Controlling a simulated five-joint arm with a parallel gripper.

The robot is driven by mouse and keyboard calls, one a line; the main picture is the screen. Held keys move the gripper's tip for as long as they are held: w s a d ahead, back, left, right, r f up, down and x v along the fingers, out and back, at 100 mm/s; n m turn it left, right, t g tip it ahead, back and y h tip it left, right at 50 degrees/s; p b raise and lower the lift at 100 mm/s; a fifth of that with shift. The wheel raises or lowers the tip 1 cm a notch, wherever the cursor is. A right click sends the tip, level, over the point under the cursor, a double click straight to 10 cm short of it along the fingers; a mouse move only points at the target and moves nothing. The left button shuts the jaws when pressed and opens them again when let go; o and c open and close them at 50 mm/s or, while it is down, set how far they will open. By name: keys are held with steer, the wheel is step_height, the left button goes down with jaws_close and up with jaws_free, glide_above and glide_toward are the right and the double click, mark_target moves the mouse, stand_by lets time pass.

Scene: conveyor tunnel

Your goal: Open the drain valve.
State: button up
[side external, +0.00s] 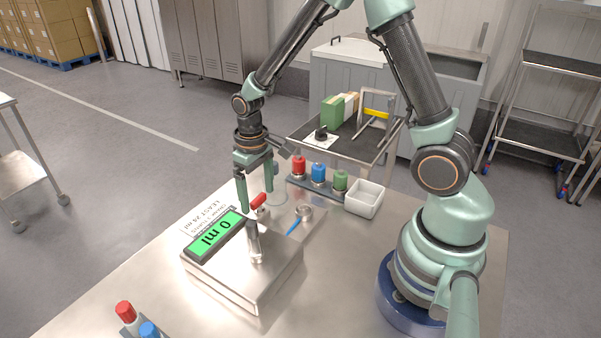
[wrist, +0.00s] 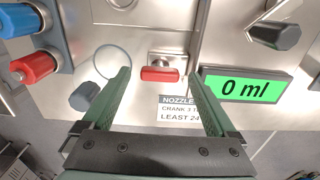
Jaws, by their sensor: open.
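A small valve with a red handle (side external: 258,201) stands on the metal bench beside the scale-like box. In the wrist view its red handle (wrist: 160,74) lies crosswise on a small metal plate. I cannot tell for certain whether this is the drain valve, as no label naming it is readable. My gripper (side external: 256,194) is open and empty, pointing down over the red handle. In the wrist view my gripper (wrist: 158,78) has one finger on each side of the handle, apart from it. The green display (side external: 215,236) reads 0 ml.
A dark-ended upright handle (side external: 254,243) rises from the metal box (side external: 240,275). A clear round vessel (wrist: 113,62) is left of the red handle. Red (side external: 299,166), blue (side external: 319,174) and green capped items stand behind, near a white bin (side external: 364,199). A blue-handled tool (side external: 296,226) lies right.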

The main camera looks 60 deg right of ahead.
mark_target(258, 197)
step_height(258, 197, up, 12)
stand_by(0.5)
steer(key=s+r+t, duration=0.5)
steer(key=s+r, duration=0.3)
steer(key=s, duration=0.1)
steer(key=shift+s+a, duration=0.4)
stand_by(0.8)
